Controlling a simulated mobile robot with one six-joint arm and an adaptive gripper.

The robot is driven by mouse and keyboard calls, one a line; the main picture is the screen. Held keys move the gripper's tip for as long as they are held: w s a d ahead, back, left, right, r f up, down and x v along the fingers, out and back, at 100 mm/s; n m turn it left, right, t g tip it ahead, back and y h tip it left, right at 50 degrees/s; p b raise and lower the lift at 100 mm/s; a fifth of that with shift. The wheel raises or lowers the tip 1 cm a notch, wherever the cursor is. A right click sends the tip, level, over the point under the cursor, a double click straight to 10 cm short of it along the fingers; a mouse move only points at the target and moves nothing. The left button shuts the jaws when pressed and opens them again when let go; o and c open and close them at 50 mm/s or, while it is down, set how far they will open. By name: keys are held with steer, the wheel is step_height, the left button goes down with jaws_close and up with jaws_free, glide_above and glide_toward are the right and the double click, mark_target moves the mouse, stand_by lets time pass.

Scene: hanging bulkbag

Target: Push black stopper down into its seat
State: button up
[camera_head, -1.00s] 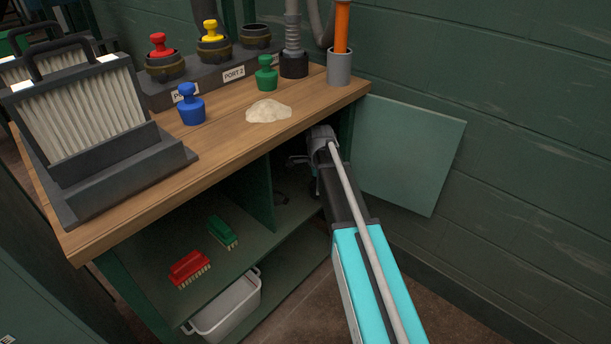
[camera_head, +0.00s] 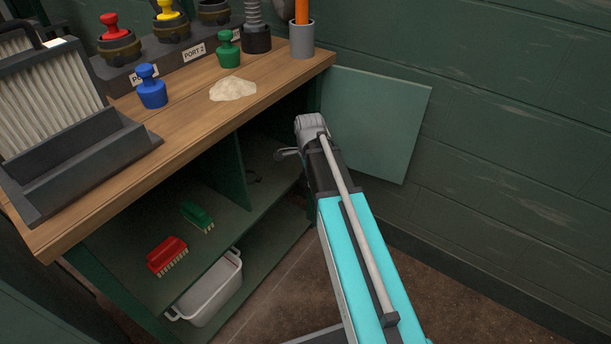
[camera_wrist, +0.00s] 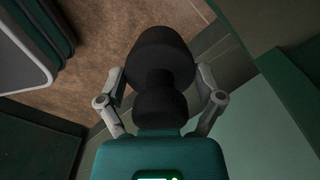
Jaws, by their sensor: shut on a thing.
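The black stopper (camera_wrist: 160,60) fills the middle of the wrist view, with a wide rounded head and a narrower neck. My gripper (camera_wrist: 160,88) is shut on it, one finger on each side. In the head view my gripper (camera_head: 290,153) is at the cabinet's open right front, below the bench top; the stopper cannot be made out there. A third dark seat (camera_head: 214,14) stands at the back of the bench, right of the yellow stopper (camera_head: 171,10), partly cut off by the frame's top. The red stopper (camera_head: 114,27) sits in the leftmost seat.
The wooden bench top (camera_head: 185,125) holds a blue stopper (camera_head: 151,88), a green stopper (camera_head: 229,48), a powder pile (camera_head: 233,89) and a filter (camera_head: 50,105). An open green door (camera_head: 376,120) is right of my arm. Brushes lie on the shelf.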

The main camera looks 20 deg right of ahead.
stand_by(0.3)
step_height(320, 180, up, 4)
steer(key=p, duration=0.3)
steer(key=shift+f+p, duration=0.15)
steer(key=shift+p, duration=0.2)
steer(key=shift+s+f, duration=0.1)
